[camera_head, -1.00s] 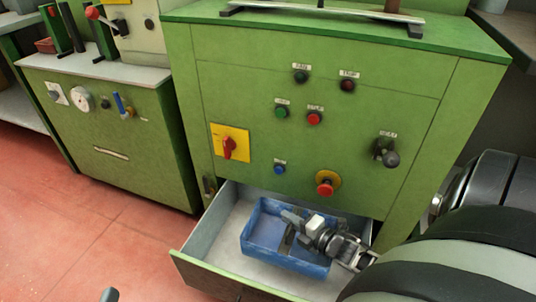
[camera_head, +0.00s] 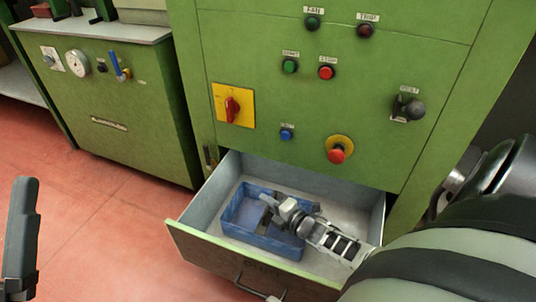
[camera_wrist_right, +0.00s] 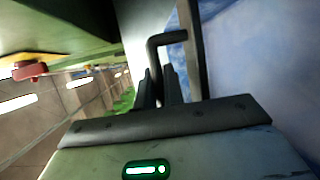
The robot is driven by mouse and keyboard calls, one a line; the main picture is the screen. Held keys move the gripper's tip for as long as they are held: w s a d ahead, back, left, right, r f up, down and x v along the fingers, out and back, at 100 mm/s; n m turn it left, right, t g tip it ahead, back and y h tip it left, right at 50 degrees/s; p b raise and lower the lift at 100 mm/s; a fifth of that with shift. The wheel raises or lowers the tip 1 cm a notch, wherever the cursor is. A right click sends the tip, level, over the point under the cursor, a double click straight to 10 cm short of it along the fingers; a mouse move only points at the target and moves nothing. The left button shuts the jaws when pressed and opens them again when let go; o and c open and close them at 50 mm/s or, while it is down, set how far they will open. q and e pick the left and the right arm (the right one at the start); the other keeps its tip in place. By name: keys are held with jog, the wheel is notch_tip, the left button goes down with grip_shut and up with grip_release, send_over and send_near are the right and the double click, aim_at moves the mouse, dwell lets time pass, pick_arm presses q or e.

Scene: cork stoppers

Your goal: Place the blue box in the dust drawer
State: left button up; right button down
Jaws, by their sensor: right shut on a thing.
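The blue box (camera_head: 252,238) is an open tray inside the extended dust drawer (camera_head: 195,244), toward its left side. I cannot tell whether it rests on the drawer floor. My right gripper (camera_head: 271,213) reaches in from the right and is shut on the box, over its inside. In the right wrist view its fingers (camera_wrist_right: 163,88) are together by a dark bent bar, with the blue box (camera_wrist_right: 245,60) filling the right side. The exact grip is partly hidden. Part of my left gripper (camera_head: 20,240) shows at the left edge; its opening does not show.
The green cabinet (camera_head: 300,175) rises behind the drawer, with buttons, a yellow-backed red switch (camera_head: 232,105) and a red stop knob (camera_head: 337,151). A smaller green cabinet (camera_head: 110,110) stands left. Bare drawer floor (camera_head: 350,212) shows right of the box. Red floor lies at left.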

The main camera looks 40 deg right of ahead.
pick_arm(q)
jog(key=shift+r, duration=0.1)
pick_arm(e)
jog(key=shift+r, duration=0.1)
jog(key=c, duration=1.5)
grip_release()
pick_arm(q)
jog(key=shift+w+a+f+n+g+y+p, duration=0.15)
jog(key=shift+w+f+n+y+p, duration=0.3)
jog(key=shift+f+n+y, duration=0.65)
jog(key=shift+w+d+f+n+g+y+p, duration=0.15)
jog(key=shift+f+n+y+p, duration=0.65)
jog(key=shift+n, duration=0.5)
jog(key=shift+w+a+f+n+g+y+p, duration=0.1)
jog(key=shift+w+f+n+y+p, duration=0.3)
jog(key=shift+f+n+y, duration=0.7)
pick_arm(e)
jog(key=v, duration=0.7)
jog(key=shift+s, duration=0.2)
pick_arm(q)
jog(key=shift+s+r, duration=0.1)
jog(key=shift+r, duration=0.2)
